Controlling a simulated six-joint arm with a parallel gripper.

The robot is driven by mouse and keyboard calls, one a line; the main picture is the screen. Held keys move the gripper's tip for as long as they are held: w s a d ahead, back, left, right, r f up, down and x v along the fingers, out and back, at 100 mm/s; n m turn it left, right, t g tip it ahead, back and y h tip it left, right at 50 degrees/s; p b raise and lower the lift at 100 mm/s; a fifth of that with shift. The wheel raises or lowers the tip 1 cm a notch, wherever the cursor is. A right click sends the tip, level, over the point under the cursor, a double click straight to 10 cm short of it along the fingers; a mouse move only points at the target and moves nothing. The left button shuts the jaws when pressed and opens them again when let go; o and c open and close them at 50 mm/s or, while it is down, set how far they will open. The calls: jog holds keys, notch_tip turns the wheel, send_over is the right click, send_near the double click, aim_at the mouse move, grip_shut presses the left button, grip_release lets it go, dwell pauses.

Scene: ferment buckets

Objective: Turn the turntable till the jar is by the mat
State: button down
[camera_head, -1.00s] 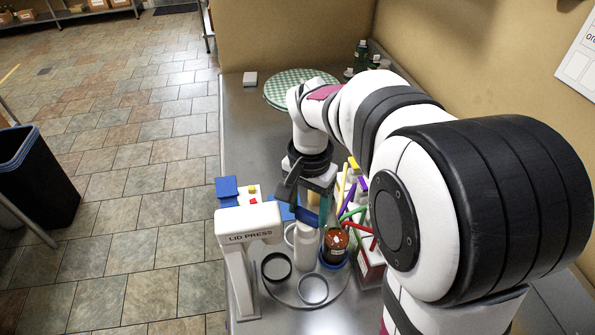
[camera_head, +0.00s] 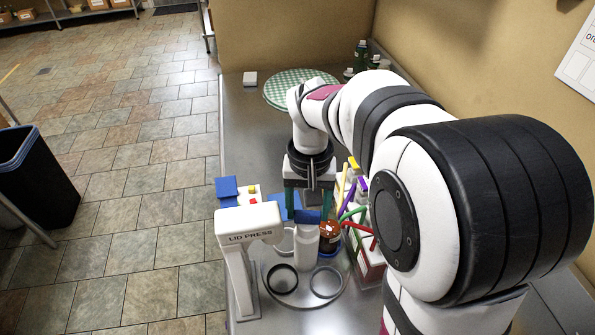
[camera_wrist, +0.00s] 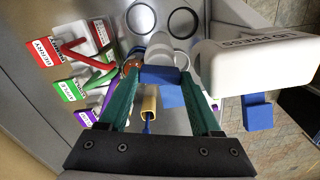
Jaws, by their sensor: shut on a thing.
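The round turntable (camera_head: 303,297) stands on the metal bench beside the lid press. A brown jar (camera_head: 331,232) with a white label stands at its right rear; part of it shows beside my left finger in the wrist view (camera_wrist: 130,66). A white bottle-like post (camera_head: 307,255) with a blue block (camera_wrist: 160,75) on top stands left of the jar. My gripper (camera_head: 308,212) points down, shut on this blue block between its teal fingers. A flat blue piece (camera_head: 279,205), perhaps the mat, lies behind the turntable, partly hidden by the gripper.
A black ring (camera_head: 282,279) and a grey ring (camera_head: 326,282) lie at the turntable's front. The white lid press (camera_head: 247,228) stands close at left. Bins with coloured handles (camera_head: 368,262) crowd the right. A green checkered disc (camera_head: 283,95) lies at the back.

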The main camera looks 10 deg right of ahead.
jog(key=shift+n, duration=3.1)
jog(key=shift+r+n, duration=0.1)
jog(key=shift+n, duration=2.9)
jog(key=shift+c, duration=0.4)
grip_release()
notch_tip(320, 180, up, 16)
